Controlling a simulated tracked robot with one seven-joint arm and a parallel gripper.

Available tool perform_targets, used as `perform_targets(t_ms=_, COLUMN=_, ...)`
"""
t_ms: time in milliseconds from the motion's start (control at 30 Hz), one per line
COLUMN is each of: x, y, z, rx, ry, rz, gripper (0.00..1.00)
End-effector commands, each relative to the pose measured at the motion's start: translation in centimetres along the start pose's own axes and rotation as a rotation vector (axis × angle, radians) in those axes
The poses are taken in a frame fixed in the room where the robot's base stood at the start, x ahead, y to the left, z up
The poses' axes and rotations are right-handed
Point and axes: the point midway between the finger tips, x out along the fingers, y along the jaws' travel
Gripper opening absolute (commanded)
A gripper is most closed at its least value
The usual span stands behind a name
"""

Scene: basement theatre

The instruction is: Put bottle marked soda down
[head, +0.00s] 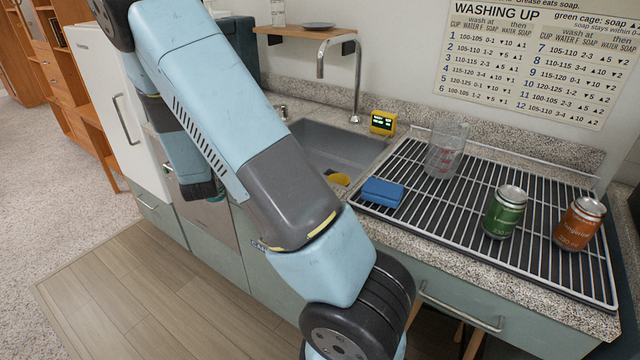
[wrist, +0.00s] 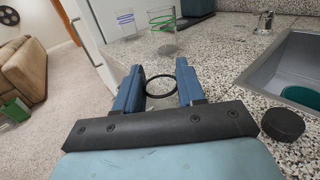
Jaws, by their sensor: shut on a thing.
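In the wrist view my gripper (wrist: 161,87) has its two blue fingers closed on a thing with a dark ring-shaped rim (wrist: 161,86). Speckled counter shows through the ring. No soda marking is readable on it, so I cannot tell whether it is the soda bottle. The gripper is above the counter (wrist: 215,60), left of the sink; I cannot tell whether the held thing touches the counter. In the head view my arm crosses the middle, and the held thing cannot be made out.
Two glasses, blue-ringed (wrist: 126,23) and green-ringed (wrist: 162,32), stand ahead on the counter. The sink (head: 335,148) lies to the right. The drying rack (head: 455,215) holds a measuring jug (head: 446,150), blue sponge (head: 383,192), green can (head: 505,213) and orange can (head: 579,225).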

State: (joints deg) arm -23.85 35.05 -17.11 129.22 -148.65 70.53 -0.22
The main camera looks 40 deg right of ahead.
Motion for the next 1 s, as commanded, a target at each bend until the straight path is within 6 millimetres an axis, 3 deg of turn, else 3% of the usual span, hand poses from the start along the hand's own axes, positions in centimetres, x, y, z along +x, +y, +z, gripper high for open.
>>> perform_targets(t_ms=100, x=1.2, y=1.5, z=3.8, rx=0.007, ry=-0.006, rz=-0.028, gripper=0.0)
perform_targets(t_ms=300, x=2.5, y=3.6, z=9.3, rx=0.008, ry=-0.004, rz=-0.052, gripper=0.0)
perform_targets(t_ms=667, x=2.9, y=6.1, z=15.3, rx=0.005, ry=-0.001, rz=-0.046, gripper=0.0)
perform_targets(t_ms=1000, x=4.8, y=-0.1, z=15.2, rx=0.002, ry=0.001, rz=-0.169, gripper=0.0)
